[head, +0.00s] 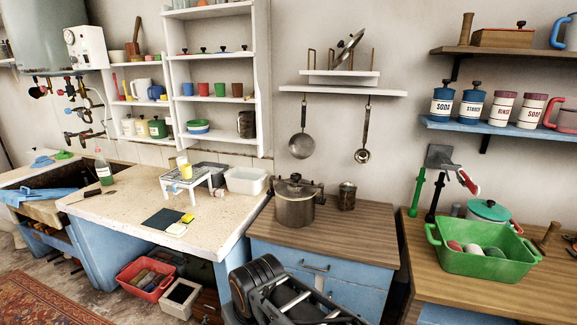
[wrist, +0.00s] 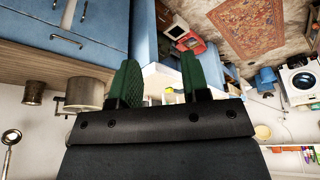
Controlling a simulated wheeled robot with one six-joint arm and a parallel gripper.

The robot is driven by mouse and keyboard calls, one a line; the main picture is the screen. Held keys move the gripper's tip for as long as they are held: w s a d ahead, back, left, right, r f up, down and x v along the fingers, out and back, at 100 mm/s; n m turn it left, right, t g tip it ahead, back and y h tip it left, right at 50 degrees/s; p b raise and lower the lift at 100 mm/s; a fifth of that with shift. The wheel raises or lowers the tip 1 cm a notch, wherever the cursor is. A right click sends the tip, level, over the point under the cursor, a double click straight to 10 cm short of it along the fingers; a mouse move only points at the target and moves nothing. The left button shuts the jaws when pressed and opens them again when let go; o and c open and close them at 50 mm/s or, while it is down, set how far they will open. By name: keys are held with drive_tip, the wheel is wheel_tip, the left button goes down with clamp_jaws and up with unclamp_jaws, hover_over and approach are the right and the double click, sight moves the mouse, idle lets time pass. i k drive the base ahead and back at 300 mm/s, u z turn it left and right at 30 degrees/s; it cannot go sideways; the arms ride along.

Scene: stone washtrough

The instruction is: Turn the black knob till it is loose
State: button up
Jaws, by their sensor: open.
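A dark knob (head: 295,177) tops the lid of the metal pot (head: 294,208) on the wooden counter. Small dark knobs (head: 204,50) also show on the white wall shelf, and valves with coloured and dark handles (head: 70,90) are on the wall pipes at far left. I cannot tell which knob is the black one of the task. My gripper (wrist: 158,64) shows in the wrist view, its two green-padded fingers apart with nothing between them. It is away from every knob. The pot (wrist: 86,92) appears upside down left of the fingers.
A metal cup (head: 347,196) stands right of the pot. A green basin (head: 482,248) is on the right counter. A pale worktop (head: 140,213) holds a small white stand (head: 186,180) and a white tub (head: 246,181). A red crate (head: 146,277) sits on the floor.

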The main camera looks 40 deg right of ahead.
sight(295, 177)
drive_tip(key=z, duration=0.7)
drive_tip(key=i, duration=1.6)
drive_tip(key=z, duration=0.75)
